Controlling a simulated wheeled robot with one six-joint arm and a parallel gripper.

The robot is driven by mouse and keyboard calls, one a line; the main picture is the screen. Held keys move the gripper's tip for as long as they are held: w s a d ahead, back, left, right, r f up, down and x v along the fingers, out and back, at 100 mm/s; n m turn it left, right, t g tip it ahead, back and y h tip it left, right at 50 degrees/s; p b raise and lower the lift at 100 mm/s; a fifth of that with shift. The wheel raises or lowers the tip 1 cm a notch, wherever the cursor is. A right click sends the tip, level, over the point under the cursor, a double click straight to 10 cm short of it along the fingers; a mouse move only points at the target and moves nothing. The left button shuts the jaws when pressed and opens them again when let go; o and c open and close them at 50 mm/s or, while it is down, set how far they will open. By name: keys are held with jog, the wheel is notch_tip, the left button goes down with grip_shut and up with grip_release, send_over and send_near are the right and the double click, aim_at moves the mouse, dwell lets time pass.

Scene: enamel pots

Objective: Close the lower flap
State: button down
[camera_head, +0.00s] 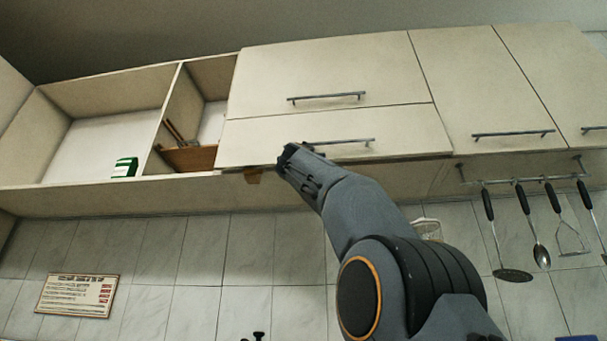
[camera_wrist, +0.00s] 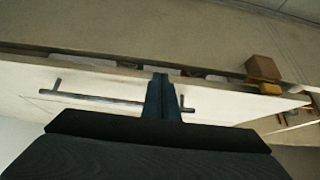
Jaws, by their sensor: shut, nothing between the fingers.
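The lower flap (camera_head: 400,130) is a cream panel with a bar handle (camera_head: 345,141), directly under the closed upper flap (camera_head: 300,75). In the wrist view, the lower flap (camera_wrist: 225,105) shows its handle (camera_wrist: 100,98) and a dark narrow gap along its edge, so it looks slightly open. My gripper (camera_head: 287,156) is at the flap's lower edge, left of the handle's middle. In the wrist view its closed fingers (camera_wrist: 160,92) overlap the handle and reach the flap's edge; contact cannot be told. The fingers are shut and empty.
A brown block (camera_wrist: 263,68) and a yellowish piece (camera_wrist: 264,95) show by the flap's edge. Open shelves to the left hold a green box (camera_head: 125,167). Utensils (camera_head: 540,254) hang from a rail at right. The tiled wall below is mostly clear.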

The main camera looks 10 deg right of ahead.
jog(key=w, duration=0.1)
jog(key=w+d, duration=0.1)
jog(key=shift+w+f, duration=0.1)
jog(key=shift+w, duration=0.25)
jog(key=shift+p, duration=0.3)
jog(key=shift+s, duration=0.1)
jog(key=s+a+f+b, duration=0.2)
jog(key=s+f+b, duration=0.4)
jog(key=f+b, duration=0.4)
jog(key=b, duration=0.4)
jog(key=shift+a+b, duration=0.15)
jog(key=shift+b, duration=0.15)
jog(key=shift+r, duration=0.1)
